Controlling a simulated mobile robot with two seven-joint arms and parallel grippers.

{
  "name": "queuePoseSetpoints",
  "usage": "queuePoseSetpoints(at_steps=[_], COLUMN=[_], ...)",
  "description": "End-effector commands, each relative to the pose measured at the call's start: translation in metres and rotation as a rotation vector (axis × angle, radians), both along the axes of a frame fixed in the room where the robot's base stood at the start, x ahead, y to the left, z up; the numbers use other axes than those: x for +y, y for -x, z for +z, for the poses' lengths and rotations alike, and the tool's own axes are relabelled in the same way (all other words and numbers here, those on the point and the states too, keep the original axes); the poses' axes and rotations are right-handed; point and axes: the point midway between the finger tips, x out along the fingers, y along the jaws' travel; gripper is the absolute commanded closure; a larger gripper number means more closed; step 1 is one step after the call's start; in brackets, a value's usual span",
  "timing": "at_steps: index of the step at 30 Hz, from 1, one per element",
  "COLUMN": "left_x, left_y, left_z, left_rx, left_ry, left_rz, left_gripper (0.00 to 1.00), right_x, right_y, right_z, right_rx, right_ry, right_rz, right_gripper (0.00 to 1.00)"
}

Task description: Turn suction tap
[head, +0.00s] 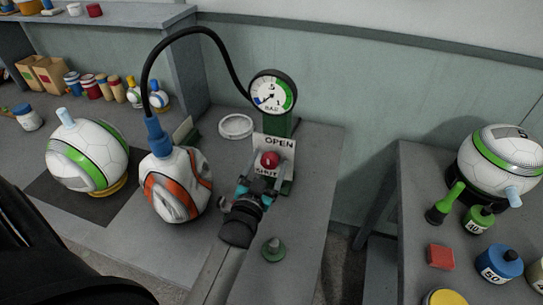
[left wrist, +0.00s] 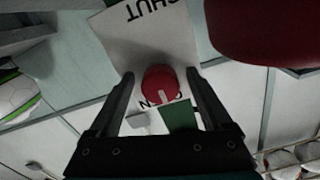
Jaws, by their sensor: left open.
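The red suction tap (head: 270,160) is a round knob on a white plate (head: 281,148) marked OPEN above and SHUT below. My left gripper (head: 267,170) is at the tap, fingers open. In the left wrist view, the red knob (left wrist: 160,85) shows between the spread fingers (left wrist: 162,88), with no clear contact. A white mark on the knob points to the picture's bottom, towards the partly hidden OPEN word. A dial gauge (head: 272,93) stands behind on a green post; its needle points lower left. My right gripper is not in view.
A black hose (head: 187,32) links the gauge to the blue nozzle of a dented white-and-orange ball (head: 176,185). A white-green ball (head: 88,152) sits left. The right table (head: 420,185) holds another ball and weights.

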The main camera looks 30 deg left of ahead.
Motion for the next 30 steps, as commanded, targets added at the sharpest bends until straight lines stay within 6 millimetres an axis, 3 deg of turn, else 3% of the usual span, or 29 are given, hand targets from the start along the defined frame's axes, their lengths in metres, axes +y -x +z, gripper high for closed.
queuePoseSetpoints(at_steps=[10,30], left_x=[-0.0003,-0.0001], left_y=[0.0003,0.0002], left_z=[-0.0001,0.0000], left_rx=[0.001,0.000], left_ry=[0.000,0.000], left_rz=[0.000,0.000], left_gripper=[0.19,0.95], right_x=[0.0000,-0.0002], right_y=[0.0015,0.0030], right_z=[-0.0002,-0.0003], right_rx=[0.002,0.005], right_ry=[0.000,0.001], right_rz=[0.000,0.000], right_gripper=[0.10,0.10])
